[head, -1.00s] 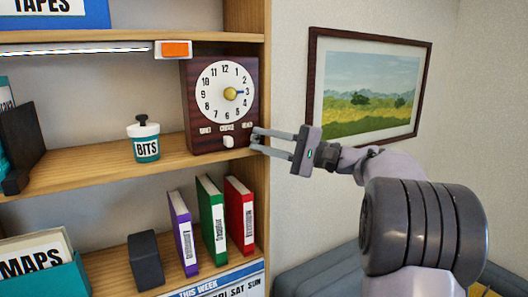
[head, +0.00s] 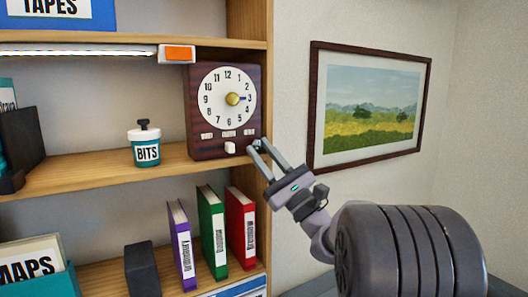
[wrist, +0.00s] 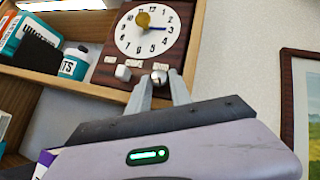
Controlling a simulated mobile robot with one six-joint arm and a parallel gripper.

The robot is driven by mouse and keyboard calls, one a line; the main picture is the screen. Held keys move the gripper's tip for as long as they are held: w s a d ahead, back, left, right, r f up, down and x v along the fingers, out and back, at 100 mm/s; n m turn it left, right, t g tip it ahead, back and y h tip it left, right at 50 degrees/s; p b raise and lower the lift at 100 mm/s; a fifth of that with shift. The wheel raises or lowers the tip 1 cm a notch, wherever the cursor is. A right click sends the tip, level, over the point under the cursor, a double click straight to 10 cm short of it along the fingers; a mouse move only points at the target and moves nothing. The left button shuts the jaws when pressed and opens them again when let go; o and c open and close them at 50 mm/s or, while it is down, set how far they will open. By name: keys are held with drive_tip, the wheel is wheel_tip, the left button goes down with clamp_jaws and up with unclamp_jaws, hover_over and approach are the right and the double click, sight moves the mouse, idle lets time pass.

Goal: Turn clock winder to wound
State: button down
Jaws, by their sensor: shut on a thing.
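The dark wooden clock (head: 197,110) stands on the middle shelf at its right end. It has a white dial, a brass centre knob (head: 233,99) and a blue hand pointing to 3. My gripper (head: 255,147) reaches up from the lower right to the clock's lower right corner. The fingers partly hide this knob. The label words are too small to read.
A teal BITS jar (head: 146,148) stands left of the clock. Purple, green (head: 212,232) and red binders stand on the shelf below. The shelf's right upright (head: 262,85) is close beside my fingers. A framed picture (head: 370,105) hangs on the wall at right.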

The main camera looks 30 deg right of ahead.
drive_tip(key=shift+a+r+m+t+h+p, duration=0.1)
drive_tip(key=shift+m+t+h+p, duration=0.4)
drive_tip(key=shift+m+h, duration=1)
drive_tip(key=shift+a+m+t+h+p, duration=0.1)
drive_tip(key=shift+m+t+h+p, duration=0.3)
drive_tip(key=shift+m+h, duration=1.1)
drive_tip(key=shift+a+r+m+t+h+p, duration=0.1)
drive_tip(key=shift+m+t+h+p, duration=0.4)
drive_tip(key=shift+m+h, duration=1)
drive_tip(key=shift+f+m, duration=0.1)
drive_tip(key=shift+m, duration=0.6)
drive_tip(key=c, duration=1.5)
unclamp_jaws()
drive_tip(key=shift+f, duration=0.15)
